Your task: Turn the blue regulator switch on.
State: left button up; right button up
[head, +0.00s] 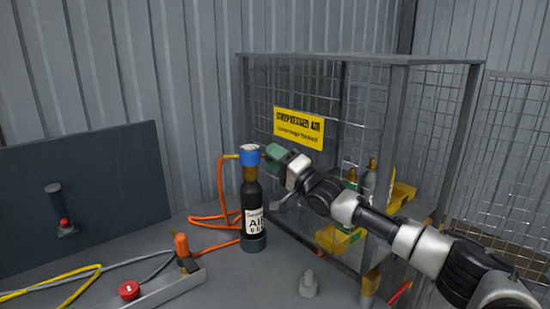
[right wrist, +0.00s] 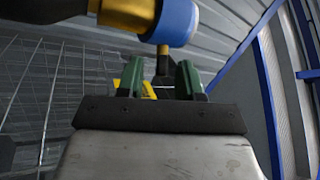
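The blue regulator switch (head: 249,157) sits on top of a black air bottle (head: 252,205) that stands upright on the grey bench. In the right wrist view the blue switch (right wrist: 178,22) is at the top, beside a brass-coloured body (right wrist: 128,12). My right gripper (head: 270,153) is just right of the switch, its green fingers close to it. In the right wrist view the fingers of my right gripper (right wrist: 158,80) stand apart. A small dark and brass stem (right wrist: 162,58) shows between or beyond them; I cannot tell which, nor whether anything touches. My left gripper is out of view.
A wire cage (head: 330,95) with a yellow sign (head: 299,127) stands behind and right of the bottle. An orange hose (head: 221,190) runs from the regulator to the left. A red button (head: 129,290) and a small grey fitting (head: 308,284) are on the bench in front.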

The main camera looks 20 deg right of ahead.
grip_shut()
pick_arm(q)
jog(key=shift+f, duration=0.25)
pick_arm(e)
jog(key=shift+f+n+y, duration=0.1)
jog(key=shift+n+y, duration=0.2)
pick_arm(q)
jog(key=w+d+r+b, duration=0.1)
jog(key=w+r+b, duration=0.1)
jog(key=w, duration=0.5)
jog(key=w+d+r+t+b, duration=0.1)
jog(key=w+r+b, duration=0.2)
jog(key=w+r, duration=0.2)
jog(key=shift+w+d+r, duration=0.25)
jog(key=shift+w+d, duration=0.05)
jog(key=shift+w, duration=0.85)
pick_arm(e)
jog(key=n+g+y, duration=0.1)
jog(key=n+y, duration=0.2)
jog(key=n, duration=0.2)
jog(key=n+g+y, duration=0.1)
jog(key=n+y, duration=0.3)
jog(key=shift+w+f+n+y, duration=0.1)
jog(key=shift+w+n+y, duration=0.05)
jog(key=shift+n+y, duration=0.2)
